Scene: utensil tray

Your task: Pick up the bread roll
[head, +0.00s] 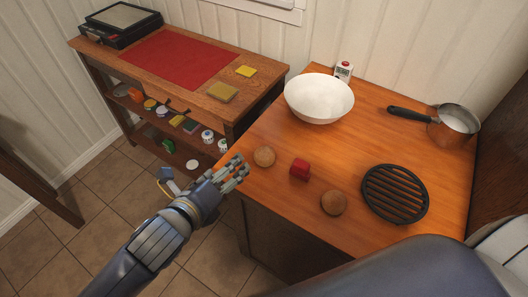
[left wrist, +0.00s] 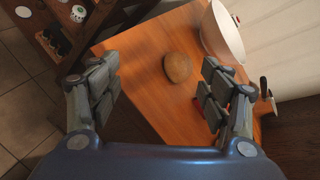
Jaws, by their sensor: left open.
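A round brown bread roll (head: 264,156) sits on the orange wooden counter near its left edge. A second, similar brown roll (head: 333,202) lies nearer the front, left of the black grate. My left gripper (head: 230,173) is open and empty at the counter's left edge, just left of the first roll and apart from it. In the left wrist view a roll (left wrist: 178,67) shows ahead, between the two spread fingers (left wrist: 162,85) and beyond their tips. My right gripper is not in view.
A red block (head: 300,170) sits between the rolls. A white bowl (head: 319,99), a small white timer (head: 343,71), a pot (head: 455,126) and a black grate (head: 395,194) stand on the counter (head: 388,148). A shelf unit with a red mat (head: 178,64) is at left.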

